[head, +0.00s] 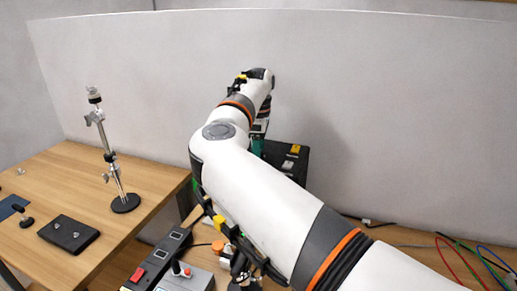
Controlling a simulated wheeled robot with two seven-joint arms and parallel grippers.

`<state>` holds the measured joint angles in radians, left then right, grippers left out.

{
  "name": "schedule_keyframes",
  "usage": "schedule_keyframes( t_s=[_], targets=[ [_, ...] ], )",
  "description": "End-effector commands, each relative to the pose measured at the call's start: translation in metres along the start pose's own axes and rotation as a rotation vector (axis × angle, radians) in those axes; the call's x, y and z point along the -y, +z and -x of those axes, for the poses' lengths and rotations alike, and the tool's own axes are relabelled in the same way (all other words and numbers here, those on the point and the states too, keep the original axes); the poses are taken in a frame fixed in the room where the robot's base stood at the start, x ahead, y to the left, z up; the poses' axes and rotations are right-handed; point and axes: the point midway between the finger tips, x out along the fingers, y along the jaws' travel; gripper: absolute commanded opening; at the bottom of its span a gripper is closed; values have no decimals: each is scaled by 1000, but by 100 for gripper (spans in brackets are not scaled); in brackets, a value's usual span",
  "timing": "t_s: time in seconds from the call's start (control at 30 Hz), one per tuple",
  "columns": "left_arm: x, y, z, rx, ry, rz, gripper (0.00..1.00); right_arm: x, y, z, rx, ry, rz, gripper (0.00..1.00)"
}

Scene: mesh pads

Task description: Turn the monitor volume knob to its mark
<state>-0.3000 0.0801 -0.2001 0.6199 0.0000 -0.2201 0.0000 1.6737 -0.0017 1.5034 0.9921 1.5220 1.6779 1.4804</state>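My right arm comes in from the lower right and crosses the middle of the head view. Its far end bends down beside a black box (297,166). My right gripper (257,146) is mostly hidden behind my forearm. Only a small teal and dark part shows, close to the box's left side. I cannot tell whether it is open or touching anything. The box has small yellow and whitish parts near its top. I cannot make out the volume knob or its mark. My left gripper is not in view.
A metal stand on a round black base (126,203) and a black plate (69,233) are on the left wooden table (60,175). A grey control box with a red-topped lever (184,275) sits at the bottom. Coloured cables (470,259) lie at right. A pale panel stands behind.

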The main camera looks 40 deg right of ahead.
Motion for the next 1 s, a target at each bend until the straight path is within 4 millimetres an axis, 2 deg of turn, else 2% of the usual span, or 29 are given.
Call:
schedule_keyframes(
  t_s=[0.23,0.37,0.8,1.0],
  targets=[
    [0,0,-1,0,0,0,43,0,0,-1,0,3,0,50],
    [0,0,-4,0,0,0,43,0,0,9,0,2,1,50],
    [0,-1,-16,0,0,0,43,0,0,97,0,0,2,50],
    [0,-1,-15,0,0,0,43,0,0,117,0,1,1,50]
  ],
)
